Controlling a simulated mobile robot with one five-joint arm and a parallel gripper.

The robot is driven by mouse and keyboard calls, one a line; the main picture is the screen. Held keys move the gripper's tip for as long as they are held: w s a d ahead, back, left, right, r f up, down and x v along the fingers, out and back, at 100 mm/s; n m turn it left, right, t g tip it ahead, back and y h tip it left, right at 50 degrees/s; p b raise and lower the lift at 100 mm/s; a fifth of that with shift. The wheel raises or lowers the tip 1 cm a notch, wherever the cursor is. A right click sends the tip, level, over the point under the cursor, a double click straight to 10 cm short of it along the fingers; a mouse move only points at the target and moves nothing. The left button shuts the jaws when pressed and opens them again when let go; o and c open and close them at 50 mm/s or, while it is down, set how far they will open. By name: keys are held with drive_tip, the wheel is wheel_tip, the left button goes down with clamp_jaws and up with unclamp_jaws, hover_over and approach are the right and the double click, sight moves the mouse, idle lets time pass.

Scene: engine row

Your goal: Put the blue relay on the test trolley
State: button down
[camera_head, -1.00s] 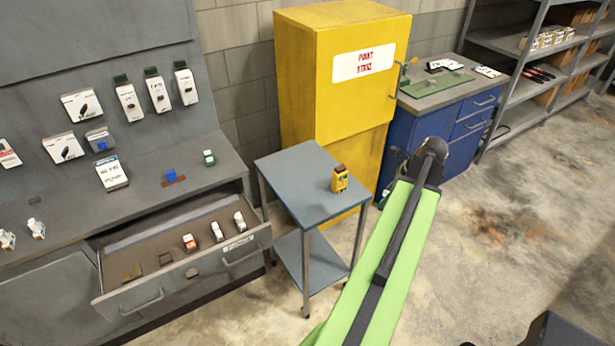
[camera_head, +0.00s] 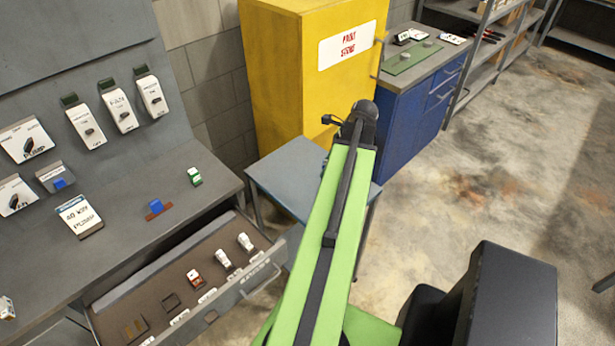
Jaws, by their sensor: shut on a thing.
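The test trolley is the small table with a blue-grey top (camera_head: 280,172), in front of the yellow cabinet. My green arm crosses over it and hides much of its top and lower part. A blue block (camera_head: 155,206) stands on a reddish-brown base on the grey bench at left. Another blue part (camera_head: 60,183) sits in a grey holder on the panel above. I cannot tell whether either is the blue relay. My gripper is hidden behind my arm, beyond the dark joint over the trolley, so what it holds does not show.
The open drawer (camera_head: 255,281) juts from the bench towards the trolley, with several small parts inside. The yellow cabinet (camera_head: 290,75) stands behind the trolley. A blue cabinet (camera_head: 403,124) and grey shelving (camera_head: 490,55) stand to the right.

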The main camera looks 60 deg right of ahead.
drive_tip(key=w+d+f+m+h+b, duration=0.1)
drive_tip(key=w+d+f+m+b, duration=0.2)
drive_tip(key=w+d, duration=0.25)
drive_tip(key=w+f+b, duration=0.2)
drive_tip(key=w, duration=0.1)
drive_tip(key=w+a+f+b, duration=0.1)
drive_tip(key=w+f+b, duration=0.1)
drive_tip(key=w, duration=0.1)
drive_tip(key=w+f+b, duration=0.2)
drive_tip(key=w, duration=0.2)
drive_tip(key=shift+w+a+f+b, duration=0.1)
drive_tip(key=shift+a+f+b, duration=0.15)
drive_tip(key=shift+f+b, duration=0.15)
drive_tip(key=shift+w+a, duration=0.1)
drive_tip(key=shift+w, duration=0.35)
wheel_tip(320, 180, down, 4)
drive_tip(key=b, duration=0.4)
drive_tip(key=shift+f, duration=0.2)
drive_tip(key=shift+r, duration=0.2)
drive_tip(key=shift+f, duration=0.1)
drive_tip(key=c, duration=1.5)
unclamp_jaws()
drive_tip(key=shift+f, duration=0.1)
drive_tip(key=o, duration=0.5)
